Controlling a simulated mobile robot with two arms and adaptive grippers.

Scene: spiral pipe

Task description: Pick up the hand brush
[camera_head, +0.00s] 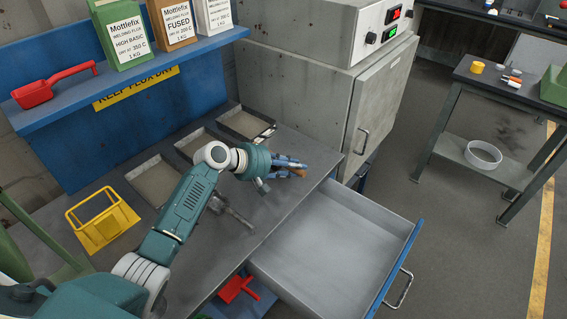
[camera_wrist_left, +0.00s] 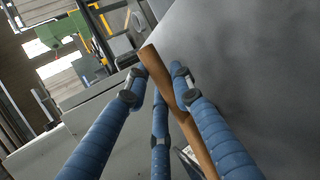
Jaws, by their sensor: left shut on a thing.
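The hand brush shows as a brown wooden handle (camera_wrist_left: 178,98) between the blue fingers in the left wrist view. A small brown end (camera_head: 299,173) shows at the fingertips in the head view. My left gripper (camera_head: 288,168) is shut on this handle, above the workbench's right edge near the open drawer. In the wrist view the fingers (camera_wrist_left: 157,85) flank the handle, with a third finger behind. The bristles are hidden. My right gripper is not in view.
The open, empty drawer (camera_head: 330,235) juts out below the bench (camera_head: 285,205). Shallow trays (camera_head: 160,180) and a yellow holder (camera_head: 103,220) stand on the bench. A grey cabinet (camera_head: 370,110) stands behind. A blue shelf (camera_head: 60,95) holds flux boxes and a red scoop (camera_head: 50,85).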

